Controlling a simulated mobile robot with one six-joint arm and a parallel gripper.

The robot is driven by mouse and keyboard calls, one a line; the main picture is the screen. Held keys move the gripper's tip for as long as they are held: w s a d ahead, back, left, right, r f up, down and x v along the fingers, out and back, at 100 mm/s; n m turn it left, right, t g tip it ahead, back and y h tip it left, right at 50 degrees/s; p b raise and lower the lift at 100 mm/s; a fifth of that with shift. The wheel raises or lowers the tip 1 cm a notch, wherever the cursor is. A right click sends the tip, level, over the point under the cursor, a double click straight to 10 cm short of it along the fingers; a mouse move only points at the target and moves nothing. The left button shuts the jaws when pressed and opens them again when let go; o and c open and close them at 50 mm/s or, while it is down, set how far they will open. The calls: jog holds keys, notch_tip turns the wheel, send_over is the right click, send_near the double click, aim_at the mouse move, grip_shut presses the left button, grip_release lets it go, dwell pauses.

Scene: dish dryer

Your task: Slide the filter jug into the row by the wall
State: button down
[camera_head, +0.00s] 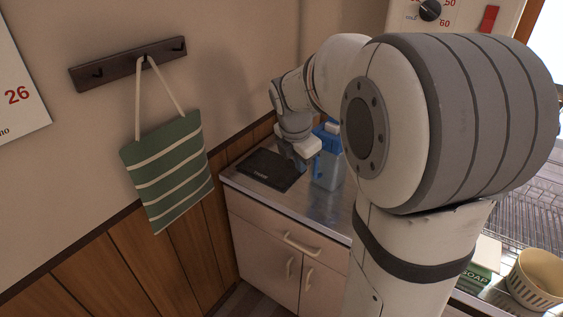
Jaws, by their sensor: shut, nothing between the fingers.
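The filter jug (328,170) stands upright on the metal counter, with a blue lid and a clear bluish body. My arm partly covers its right side. My gripper (297,162) points down just left of the jug, close to its upper side. It is shut and holds nothing. I cannot tell whether the fingers touch the jug. A row of things by the wall cannot be made out; my arm hides much of the counter behind the jug.
A dark flat board (269,169) lies on the counter's left end, beside the jug. Bare counter (308,207) shows in front. A green-and-white soap box (484,262), a cream basket (538,280) and a wire rack (512,215) are at the right.

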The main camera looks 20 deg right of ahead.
aim_at(327, 159)
jog(key=w+d+f+n+b, duration=0.1)
jog(key=f, duration=0.3)
jog(key=w+d+f+n, duration=0.1)
jog(key=w+f, duration=0.1)
jog(key=f, duration=0.2)
jog(key=w+d+f+n+b, duration=0.1)
jog(key=f, duration=0.4)
jog(key=shift+w+d+f+n+b, duration=0.1)
jog(key=shift+w+d+n+b, duration=0.25)
jog(key=shift+w+d+n, duration=0.05)
jog(key=shift+w+d, duration=0.8)
jog(key=shift+d, duration=0.2)
jog(key=shift+w+d, duration=0.45)
jog(key=shift+d, duration=0.15)
